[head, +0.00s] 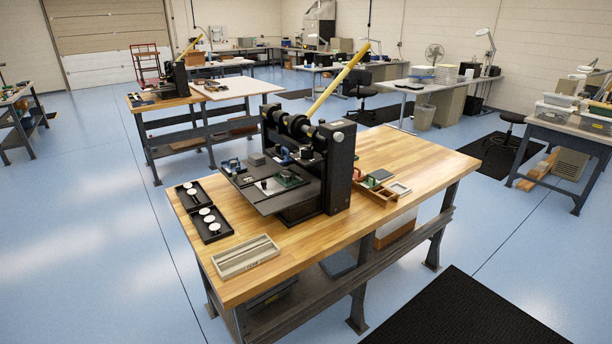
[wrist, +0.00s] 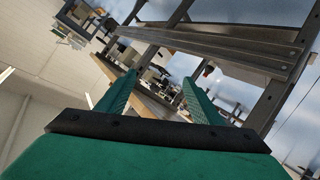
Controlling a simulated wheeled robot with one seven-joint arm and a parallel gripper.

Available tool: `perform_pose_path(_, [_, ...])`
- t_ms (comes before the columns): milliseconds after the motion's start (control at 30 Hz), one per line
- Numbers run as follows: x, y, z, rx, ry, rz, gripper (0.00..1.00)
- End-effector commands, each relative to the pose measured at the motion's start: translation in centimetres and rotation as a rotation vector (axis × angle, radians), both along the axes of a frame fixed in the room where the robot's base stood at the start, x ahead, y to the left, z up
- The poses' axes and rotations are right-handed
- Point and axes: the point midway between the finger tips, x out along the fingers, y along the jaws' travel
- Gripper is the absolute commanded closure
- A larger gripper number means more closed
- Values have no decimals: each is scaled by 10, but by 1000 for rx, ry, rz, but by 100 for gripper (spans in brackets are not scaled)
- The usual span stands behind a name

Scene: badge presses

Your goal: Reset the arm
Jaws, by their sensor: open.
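My gripper (wrist: 158,98) shows in the wrist view as two green fingers reaching up from a dark bar and a green body. The fingers are well apart with nothing between them. The wrist view is tilted, with a bench frame and the room behind the fingers. My arm and gripper do not show in the head view. There a black badge press (head: 338,168) with a long yellow lever (head: 338,80) stands on the wooden workbench (head: 400,150). The lever slants up to the right. A flat dark plate (head: 272,200) projects from the press front and bears small fixtures.
Two black trays (head: 212,228) with white discs lie at the bench's left side. A slotted wooden tray (head: 246,257) lies at the front edge, and a small compartment tray (head: 382,187) at the right. Another press bench stands behind. Blue floor around the bench is open; a black mat (head: 465,310) lies front right.

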Motion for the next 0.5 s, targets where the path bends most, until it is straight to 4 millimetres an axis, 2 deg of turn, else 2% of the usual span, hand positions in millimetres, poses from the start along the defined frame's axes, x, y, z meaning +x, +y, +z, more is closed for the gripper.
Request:
perform_pose_path(33, [-20, 1, -14, 18, 13, 28, 40])
perform_pose_path(200, [-75, 12, -40, 84, 27, 124, 40])
perform_pose_path(367, [-128, 19, -50, 151, 22, 196, 40])
perform_pose_path(500, [-174, 24, -49, 209, 5, 245, 40])
